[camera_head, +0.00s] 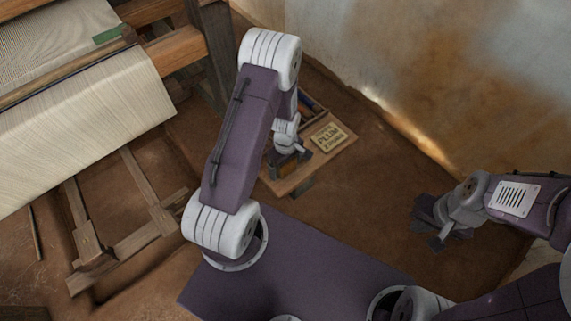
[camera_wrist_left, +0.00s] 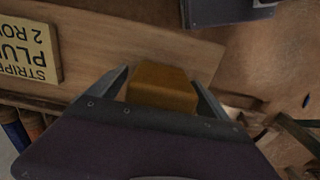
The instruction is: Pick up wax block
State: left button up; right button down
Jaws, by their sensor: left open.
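The wax block (camera_wrist_left: 162,86) is an amber-brown block on the wooden bench, seen in the left wrist view. My left gripper (camera_wrist_left: 160,78) is open, with one finger on each side of the block in that view. Whether the fingers touch it I cannot tell. In the head view my left gripper (camera_head: 288,168) is over the near left part of the small bench, and the block is hidden there by the gripper and arm. My right gripper (camera_head: 432,226) is over bare floor at the right, away from the bench; its jaw opening is unclear.
The bench (camera_head: 291,184) carries a cream lettered sign (camera_head: 328,137) right of my left gripper. A tray with blue and brown items (camera_head: 311,103) lies behind. The loom (camera_head: 80,110) stands at the left, a wall at the right. Floor between bench and right gripper is clear.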

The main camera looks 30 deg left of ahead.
pick_arm(q)
jog(key=c, duration=1.7)
jog(key=shift+w+r, duration=0.1)
jog(key=shift+r, duration=0.45)
notch_tip(320, 180, up, 3)
jog(key=shift+r, duration=0.1)
jog(key=s+d+r+p, duration=0.1)
jog(key=s+r+p, duration=0.1)
jog(key=s+p, duration=0.1)
jog(key=s+d+r+p, duration=0.2)
jog(key=s+p, duration=0.2)
jog(key=s+d+r+p, duration=0.2)
jog(key=s+p, duration=0.1)
jog(key=p, duration=0.1)
jog(key=shift+s+d+r+p, duration=0.1)
jog(key=shift+s+r+p, duration=0.2)
jog(key=shift+s+r, duration=0.05)
jog(key=o, duration=0.9)
jog(key=c, duration=0.5)
